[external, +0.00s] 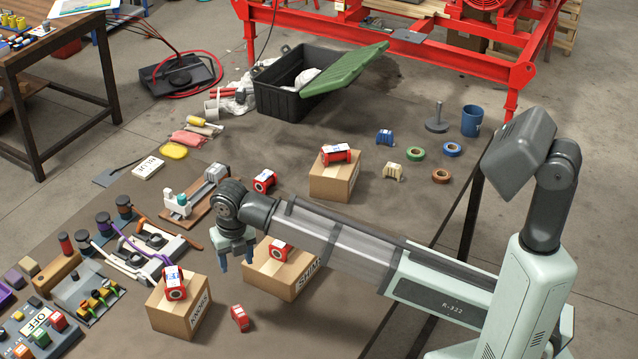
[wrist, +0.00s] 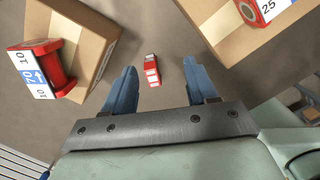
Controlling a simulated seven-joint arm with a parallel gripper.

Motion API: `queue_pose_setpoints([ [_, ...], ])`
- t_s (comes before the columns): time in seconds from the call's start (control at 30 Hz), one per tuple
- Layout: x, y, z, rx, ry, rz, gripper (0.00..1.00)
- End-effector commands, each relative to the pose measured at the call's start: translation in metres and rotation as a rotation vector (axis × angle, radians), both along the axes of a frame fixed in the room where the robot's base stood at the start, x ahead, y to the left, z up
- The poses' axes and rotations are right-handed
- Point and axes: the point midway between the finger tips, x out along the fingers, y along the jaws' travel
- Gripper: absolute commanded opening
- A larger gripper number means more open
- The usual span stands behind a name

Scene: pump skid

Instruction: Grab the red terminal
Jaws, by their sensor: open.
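The red terminal (external: 240,318) is a small red block with pale faces. It lies on the brown table top just right of the front cardboard box. In the wrist view the red terminal (wrist: 152,73) appears between and beyond my two blue fingertips, nearer the left one. My gripper (external: 237,262) is open and empty, pointing down above the table, up and behind the terminal in the external view. The fingers of my gripper (wrist: 158,68) are wide apart in the wrist view and do not touch the terminal.
Cardboard boxes flank the terminal: the front box (external: 180,308) with a red valve-like part (external: 174,283) on top, and another box (external: 283,272) with a similar red part (external: 280,250). A third box (external: 335,180) stands farther back. Bare table surrounds the terminal.

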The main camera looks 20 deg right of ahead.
Motion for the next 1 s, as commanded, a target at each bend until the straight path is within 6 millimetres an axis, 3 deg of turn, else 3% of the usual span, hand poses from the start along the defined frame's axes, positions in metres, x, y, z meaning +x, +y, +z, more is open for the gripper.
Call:
queue_pose_setpoints([
  [0.1,-0.035,0.013,0.002,-0.006,0.061,0.04,0.57],
  [0.23,-0.052,0.018,0.001,-0.01,0.095,0.058,0.57],
  [0.37,-0.055,0.019,-0.01,-0.012,0.103,0.062,0.57],
  [0.7,-0.055,0.018,-0.062,-0.012,0.1,0.06,0.57],
  [1.0,-0.054,0.018,-0.083,-0.011,0.099,0.06,0.57],
])
